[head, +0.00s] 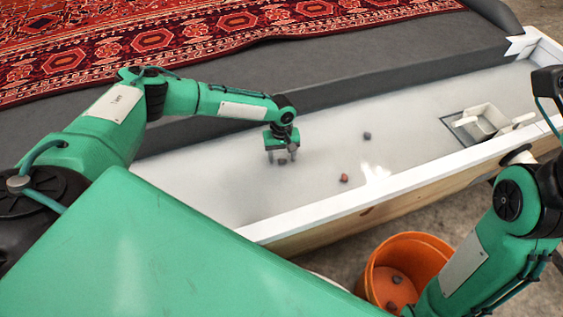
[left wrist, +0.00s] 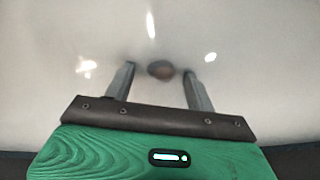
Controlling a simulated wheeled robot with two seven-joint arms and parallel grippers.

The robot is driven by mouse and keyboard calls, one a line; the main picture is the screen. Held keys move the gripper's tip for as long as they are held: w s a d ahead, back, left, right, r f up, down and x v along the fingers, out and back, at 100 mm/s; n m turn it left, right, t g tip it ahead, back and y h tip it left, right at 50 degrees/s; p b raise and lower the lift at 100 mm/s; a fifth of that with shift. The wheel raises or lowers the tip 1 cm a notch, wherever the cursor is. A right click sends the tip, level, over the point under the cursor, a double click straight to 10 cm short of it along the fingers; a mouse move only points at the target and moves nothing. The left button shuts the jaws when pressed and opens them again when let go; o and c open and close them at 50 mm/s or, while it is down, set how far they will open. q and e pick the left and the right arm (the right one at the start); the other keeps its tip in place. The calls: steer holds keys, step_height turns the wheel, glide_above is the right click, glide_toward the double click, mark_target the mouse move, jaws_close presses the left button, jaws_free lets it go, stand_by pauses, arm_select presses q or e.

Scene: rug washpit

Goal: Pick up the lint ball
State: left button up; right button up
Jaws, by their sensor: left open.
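A small brownish-grey lint ball (left wrist: 160,69) lies on the white floor of the trough in the left wrist view. It sits between and slightly beyond the two fingertips, apart from both. In the head view, this lint ball (head: 282,162) shows between the fingers. My left gripper (head: 282,158) is open and points down just above the trough floor; its open fingers also show in the left wrist view (left wrist: 160,80). A dark grey ball (head: 367,135) and a reddish ball (head: 344,178) lie farther right on the trough floor. My right arm is at the right, its gripper not clearly seen.
The white trough (head: 330,207) has raised walls, with a drain and white fitting (head: 485,122) at its right end. An orange bucket (head: 408,262) with a few lumps inside stands in front. A red patterned rug (head: 180,45) lies on the grey ledge behind.

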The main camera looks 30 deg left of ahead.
arm_select(q)
steer(key=shift+c, duration=0.5)
steer(key=c, duration=1)
steer(key=shift+c, duration=0.3)
steer(key=shift+r, duration=0.1)
